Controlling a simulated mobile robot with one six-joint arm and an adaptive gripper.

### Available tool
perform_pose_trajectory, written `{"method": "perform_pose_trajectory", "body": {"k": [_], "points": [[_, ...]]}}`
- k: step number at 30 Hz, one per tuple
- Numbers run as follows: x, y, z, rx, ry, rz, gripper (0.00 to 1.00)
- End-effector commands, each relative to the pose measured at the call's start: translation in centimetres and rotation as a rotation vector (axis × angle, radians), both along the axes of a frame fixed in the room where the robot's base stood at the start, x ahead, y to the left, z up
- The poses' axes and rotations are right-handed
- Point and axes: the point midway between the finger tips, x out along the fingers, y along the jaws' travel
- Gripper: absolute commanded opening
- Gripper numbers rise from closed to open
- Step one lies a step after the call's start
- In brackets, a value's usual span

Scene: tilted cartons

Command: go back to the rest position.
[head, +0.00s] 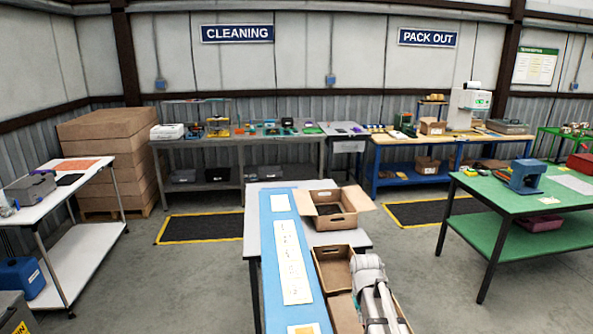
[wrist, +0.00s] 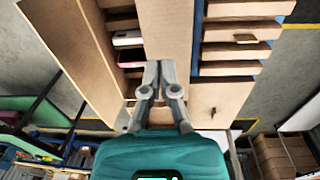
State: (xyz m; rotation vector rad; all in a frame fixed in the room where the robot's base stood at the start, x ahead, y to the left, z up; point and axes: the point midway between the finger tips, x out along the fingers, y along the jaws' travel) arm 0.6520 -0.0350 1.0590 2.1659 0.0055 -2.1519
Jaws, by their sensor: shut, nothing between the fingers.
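My gripper (wrist: 159,70) shows in the wrist view with its two grey fingers together and nothing between them. Beyond the fingertips is a brown cardboard carton (wrist: 165,30) with slotted compartments on both sides. A pink-red item (wrist: 130,58) and a white item (wrist: 127,40) lie in slots at the left. In the head view, my arm reaches over the right side of the near table (head: 258,246). The fingers cannot be made out there.
An open carton with spread flaps (head: 333,222) stands tilted on the near table, with another brown carton (head: 333,268) in front of it. A blue strip with labels (head: 272,255) runs along the left. Green table (head: 535,205) stands right, white table (head: 75,185) left. Grey floor lies between them.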

Motion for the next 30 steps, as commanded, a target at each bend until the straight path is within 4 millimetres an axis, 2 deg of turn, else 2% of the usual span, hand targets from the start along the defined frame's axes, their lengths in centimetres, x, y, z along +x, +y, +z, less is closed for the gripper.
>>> {"method": "perform_pose_trajectory", "body": {"k": [1, 6, 12, 16, 30], "points": [[-2.6, 0.6, -0.8, 0.009, 0.001, -0.008, 0.0], [-7.5, 2.2, -1.9, 0.034, 0.003, -0.036, 0.0], [-10.8, 3.2, -2.5, 0.054, 0.007, -0.059, 0.0], [-11.4, 3.4, -2.6, 0.058, 0.008, -0.065, 0.0], [-11.4, 3.5, -2.6, 0.059, 0.007, -0.065, 0.0]]}}
